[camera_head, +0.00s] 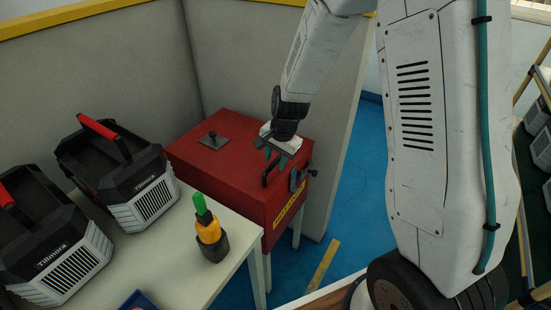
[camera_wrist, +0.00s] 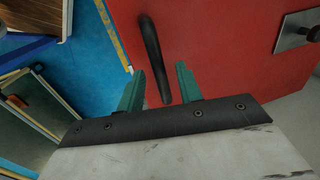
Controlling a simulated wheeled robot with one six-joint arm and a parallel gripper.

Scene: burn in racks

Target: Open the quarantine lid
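A red box with a flat red lid (camera_head: 222,160) stands against the grey partition in the head view. A black bar handle (camera_head: 270,173) is at the lid's right front edge. My gripper (camera_head: 277,160) is just above the lid, close to the handle. In the wrist view, the handle (camera_wrist: 152,55) runs down toward the space between the two green fingertips of my gripper (camera_wrist: 158,82). The fingers are apart, with a gap around the handle's near end. The red lid (camera_wrist: 225,50) looks closed. A metal latch (camera_head: 296,180) is on the box's front.
A plate with a knob (camera_head: 213,140) sits on the lid. Blue floor (camera_head: 350,200) is clear at right.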

